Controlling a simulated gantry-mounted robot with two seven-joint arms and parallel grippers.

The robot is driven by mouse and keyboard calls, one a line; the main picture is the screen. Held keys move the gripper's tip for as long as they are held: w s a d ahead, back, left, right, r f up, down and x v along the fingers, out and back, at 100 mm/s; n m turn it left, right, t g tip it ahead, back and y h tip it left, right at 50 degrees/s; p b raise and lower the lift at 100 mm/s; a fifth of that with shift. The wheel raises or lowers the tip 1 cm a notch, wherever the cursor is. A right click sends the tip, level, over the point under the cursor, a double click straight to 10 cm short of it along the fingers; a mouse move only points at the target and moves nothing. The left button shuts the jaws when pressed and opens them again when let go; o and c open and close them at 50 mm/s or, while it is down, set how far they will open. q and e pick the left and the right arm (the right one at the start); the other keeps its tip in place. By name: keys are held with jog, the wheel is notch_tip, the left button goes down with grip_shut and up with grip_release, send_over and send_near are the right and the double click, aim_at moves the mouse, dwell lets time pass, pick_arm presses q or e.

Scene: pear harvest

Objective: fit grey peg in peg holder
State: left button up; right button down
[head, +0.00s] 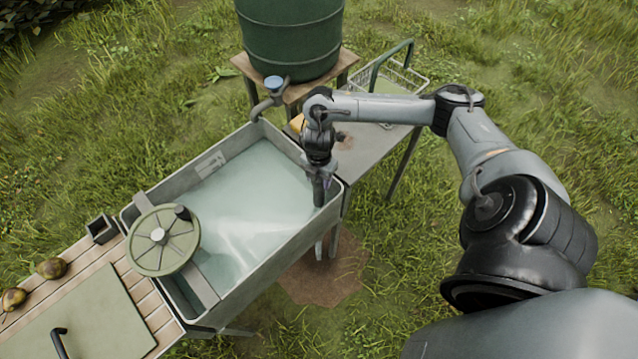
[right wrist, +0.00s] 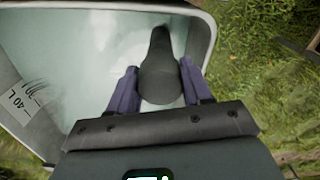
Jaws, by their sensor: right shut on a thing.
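My right gripper (head: 319,183) points down over the right-hand corner of the water basin. In the right wrist view its two purple-grey fingers (right wrist: 155,92) are shut on a dark grey tapered peg (right wrist: 160,62). The peg's far end narrows and lies over the basin near its wall. In the head view the peg is hard to tell apart from the gripper. A small dark square open-topped box (head: 102,229) stands at the basin's left edge. It may be the peg holder, but I cannot tell for certain. My left gripper is not in view.
The basin (head: 272,262) holds pale water. A green wheel (head: 150,255) with a dark knob sits over its left end. A slatted table with a green board (head: 85,315) and two pears is at left. A green barrel (head: 290,45) with a tap stands behind; a wire basket (head: 400,75) sits right.

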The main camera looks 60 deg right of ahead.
notch_tip(320, 180, up, 4)
jog(key=shift+p, duration=1.15)
notch_tip(320, 180, up, 4)
jog(key=p, duration=0.4)
jog(key=shift+r+p, duration=0.85)
jog(key=shift+p, duration=0.25)
jog(key=shift+a, duration=0.1)
